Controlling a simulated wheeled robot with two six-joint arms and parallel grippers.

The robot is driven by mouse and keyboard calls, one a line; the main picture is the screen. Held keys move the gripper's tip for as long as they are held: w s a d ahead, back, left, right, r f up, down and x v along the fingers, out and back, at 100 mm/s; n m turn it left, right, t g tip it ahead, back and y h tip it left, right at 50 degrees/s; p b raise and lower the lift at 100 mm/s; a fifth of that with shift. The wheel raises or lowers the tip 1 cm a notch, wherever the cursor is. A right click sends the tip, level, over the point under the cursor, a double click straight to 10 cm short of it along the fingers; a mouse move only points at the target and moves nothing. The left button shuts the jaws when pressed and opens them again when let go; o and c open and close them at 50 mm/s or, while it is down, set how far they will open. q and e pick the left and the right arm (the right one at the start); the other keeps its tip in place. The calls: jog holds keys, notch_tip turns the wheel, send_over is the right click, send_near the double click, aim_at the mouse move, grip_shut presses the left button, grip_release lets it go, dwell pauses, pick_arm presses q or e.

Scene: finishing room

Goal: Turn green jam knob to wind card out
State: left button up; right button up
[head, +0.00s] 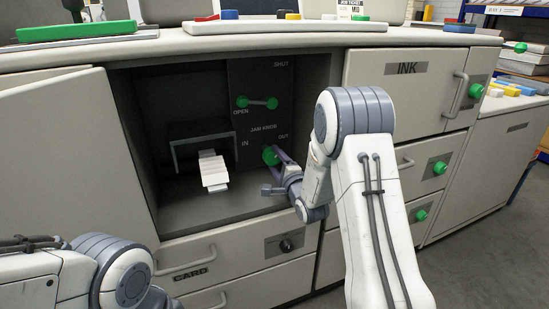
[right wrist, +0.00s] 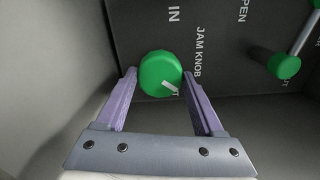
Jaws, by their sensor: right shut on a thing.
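The green jam knob (head: 270,155) sits on the dark panel inside the open bay, under the JAM KNOB label and between IN and OUT. My right gripper (head: 276,170) is shut on it. In the right wrist view the round knob (right wrist: 161,74) with a pale pointer mark lies between the two purple fingers (right wrist: 160,92).
A lever with green ends (head: 257,102) is above the knob, between OPEN and SHUT. The bay's open door (head: 75,165) stands at left. The INK drawer (head: 407,85) and green-knobbed drawers are at right. The CARD drawer (head: 195,260) is below.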

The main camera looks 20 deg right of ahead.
jog(key=shift+m+p, duration=0.7)
jog(key=shift+m, duration=1.2)
jog(key=o, duration=1.4)
jog(key=shift+c, duration=0.2)
jog(key=s+p, duration=0.1)
jog(key=s, duration=0.9)
jog(key=shift+s+d, duration=0.15)
jog(key=shift+s, duration=0.1)
